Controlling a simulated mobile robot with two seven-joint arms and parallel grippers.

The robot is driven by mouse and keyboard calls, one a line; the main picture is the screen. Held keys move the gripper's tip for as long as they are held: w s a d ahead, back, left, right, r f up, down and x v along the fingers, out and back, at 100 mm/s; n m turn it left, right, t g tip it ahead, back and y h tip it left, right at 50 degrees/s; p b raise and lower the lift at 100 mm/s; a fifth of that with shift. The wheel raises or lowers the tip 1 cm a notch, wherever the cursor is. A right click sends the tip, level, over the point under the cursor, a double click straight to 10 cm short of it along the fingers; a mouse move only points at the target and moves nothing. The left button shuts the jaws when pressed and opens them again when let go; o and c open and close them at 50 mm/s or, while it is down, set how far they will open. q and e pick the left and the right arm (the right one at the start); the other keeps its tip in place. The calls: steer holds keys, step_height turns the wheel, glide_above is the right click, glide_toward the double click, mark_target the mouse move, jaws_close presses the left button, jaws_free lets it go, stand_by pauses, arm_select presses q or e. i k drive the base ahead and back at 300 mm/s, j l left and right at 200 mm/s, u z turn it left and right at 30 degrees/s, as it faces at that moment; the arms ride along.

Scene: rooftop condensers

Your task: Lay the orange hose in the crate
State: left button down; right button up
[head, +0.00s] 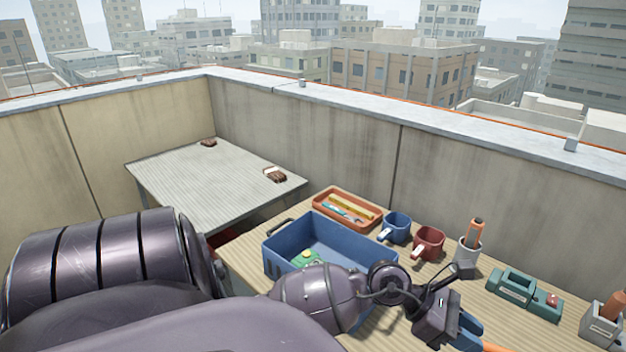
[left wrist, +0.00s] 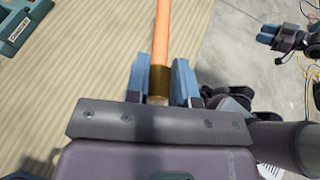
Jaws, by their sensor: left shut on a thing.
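The orange hose (head: 496,348) shows only in part at the bottom edge of the head view. In the left wrist view the hose (left wrist: 162,35) runs up out of the frame, with a brass end (left wrist: 158,82) between the blue fingers. My left gripper (left wrist: 160,85) is shut on this end; in the head view the gripper (head: 468,328) is at the lower right, over the table. The blue crate (head: 282,262) stands on the table left of it, partly hidden by my arm. A green and yellow thing (head: 306,259) lies in the crate.
An orange tray (head: 322,213), a blue mug (head: 397,228), a red mug (head: 429,242) and a grey holder (head: 467,257) stand behind.

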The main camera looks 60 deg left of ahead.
mark_target(346, 261)
steer(key=k+j, duration=0.6)
steer(key=j, duration=0.3)
steer(key=k+j, duration=0.1)
steer(key=j, duration=0.65)
steer(key=k+j+z, duration=0.1)
steer(key=j, duration=1.05)
steer(key=i+j, duration=0.15)
steer(key=j, duration=0.15)
steer(key=i+j, duration=0.1)
steer(key=j, duration=0.2)
